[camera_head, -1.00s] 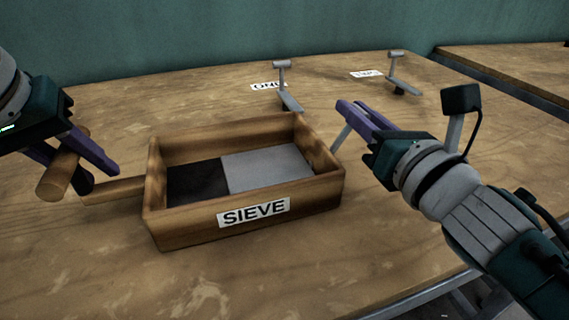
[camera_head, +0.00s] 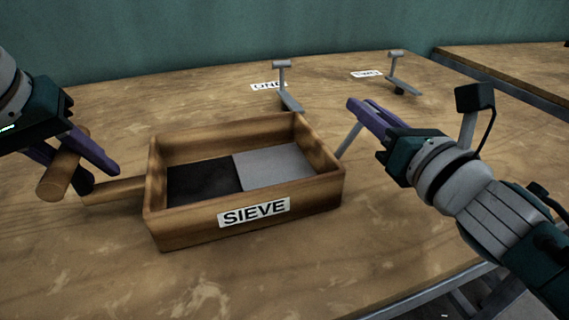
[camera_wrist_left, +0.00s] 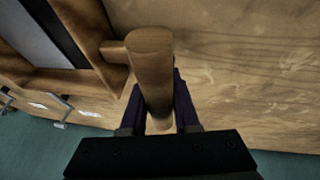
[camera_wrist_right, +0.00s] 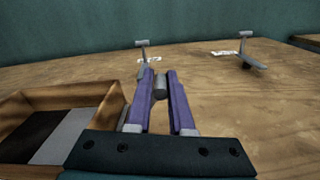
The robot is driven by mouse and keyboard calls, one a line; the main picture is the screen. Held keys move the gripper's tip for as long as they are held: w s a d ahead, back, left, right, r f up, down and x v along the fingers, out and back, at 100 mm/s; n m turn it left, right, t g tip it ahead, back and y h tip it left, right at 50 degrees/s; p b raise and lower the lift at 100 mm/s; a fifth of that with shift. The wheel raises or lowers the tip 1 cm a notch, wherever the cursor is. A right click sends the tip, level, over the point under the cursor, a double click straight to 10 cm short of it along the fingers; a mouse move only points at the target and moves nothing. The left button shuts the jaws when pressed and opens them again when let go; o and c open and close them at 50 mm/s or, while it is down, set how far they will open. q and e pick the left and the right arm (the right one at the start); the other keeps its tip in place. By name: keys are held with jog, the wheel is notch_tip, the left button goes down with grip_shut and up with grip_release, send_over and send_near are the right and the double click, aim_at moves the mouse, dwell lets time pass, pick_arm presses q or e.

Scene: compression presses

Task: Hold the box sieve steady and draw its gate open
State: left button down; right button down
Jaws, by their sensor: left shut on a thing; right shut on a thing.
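The box sieve (camera_head: 160,228) is a wooden open-topped box with a SIEVE label on its front wall. Its floor shows a dark opening (camera_head: 203,183) on the left and the grey gate plate (camera_head: 275,166) on the right. My left gripper (camera_head: 102,180) is shut on the wooden handle (camera_head: 58,178) at the box's left side; the handle also shows in the left wrist view (camera_wrist_left: 150,65). My right gripper (camera_head: 364,112) is shut on the gate's grey pull (camera_wrist_right: 160,86), right of the box. A grey rod (camera_head: 348,140) runs from the box to this gripper.
Two grey metal presses stand at the back, one (camera_head: 285,88) by the ONE label and one (camera_head: 400,75) by the TWO label (camera_head: 366,75). The wooden table (camera_head: 330,265) is clear in front of the box. Another table (camera_head: 520,65) stands at the far right.

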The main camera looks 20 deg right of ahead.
pick_arm(q)
jog(key=shift+a, duration=0.1)
pick_arm(e)
jog(key=shift+d+f, duration=0.1)
jog(key=shift+d, duration=3.4)
jog(key=c, duration=0.7)
grip_release()
jog(key=shift+s, duration=0.1)
jog(key=s, duration=1.2)
pick_arm(q)
jog(key=c, duration=0.6)
grip_release()
pick_arm(e)
jog(key=shift+w, duration=0.1)
